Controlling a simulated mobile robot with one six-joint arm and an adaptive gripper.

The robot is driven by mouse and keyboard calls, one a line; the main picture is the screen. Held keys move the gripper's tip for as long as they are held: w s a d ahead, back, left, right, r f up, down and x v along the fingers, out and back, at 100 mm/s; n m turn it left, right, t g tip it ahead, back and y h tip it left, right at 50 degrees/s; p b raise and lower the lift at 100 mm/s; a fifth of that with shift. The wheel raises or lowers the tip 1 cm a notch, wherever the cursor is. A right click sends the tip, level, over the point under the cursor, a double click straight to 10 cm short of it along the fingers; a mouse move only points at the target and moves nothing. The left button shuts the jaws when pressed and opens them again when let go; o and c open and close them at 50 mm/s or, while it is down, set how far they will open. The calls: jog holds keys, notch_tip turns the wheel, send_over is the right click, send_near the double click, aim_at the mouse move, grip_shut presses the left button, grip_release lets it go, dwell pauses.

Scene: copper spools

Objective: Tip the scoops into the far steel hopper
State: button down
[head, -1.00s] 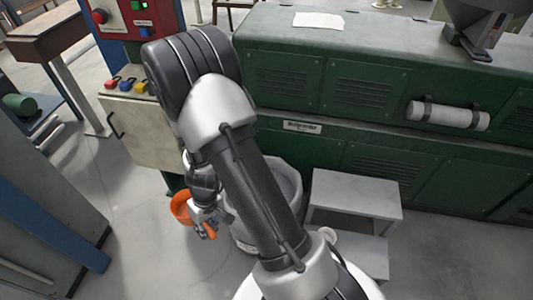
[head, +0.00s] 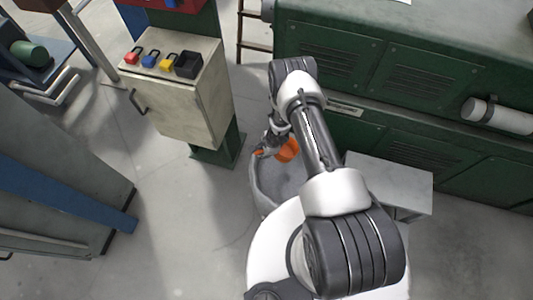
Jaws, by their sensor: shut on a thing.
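An orange scoop (head: 288,150) is in my gripper (head: 266,147), its bowl partly behind the arm. My gripper is shut on the scoop's handle, small in the head view. Scoop and gripper appear above the far rim of a round grey bin (head: 262,190). The bin holds grey material, partly hidden by my arm. I cannot tell whether the scoop is loaded, or whether it touches the bin. The steel hopper is not clearly in view.
A green machine (head: 385,75) stands behind, with a grey step (head: 395,182) before it. A cream cabinet (head: 178,95) with coloured padlocks on top stands left of the bin. Clear floor lies at the left, beside a grey-blue frame (head: 60,185).

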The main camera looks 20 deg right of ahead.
jog(key=s+d+f+m+t+y+b, duration=0.1)
jog(key=d+f+b, duration=0.1)
jog(key=f+b, duration=0.7)
jog(key=s+d+f+m+t+y+b, duration=0.1)
jog(key=d+f+m+y+b, duration=0.1)
jog(key=f+b, duration=0.6)
jog(key=shift+d+f+m+b, duration=0.3)
jog(key=shift+d+f+b, duration=0.1)
jog(key=shift+f, duration=1.25)
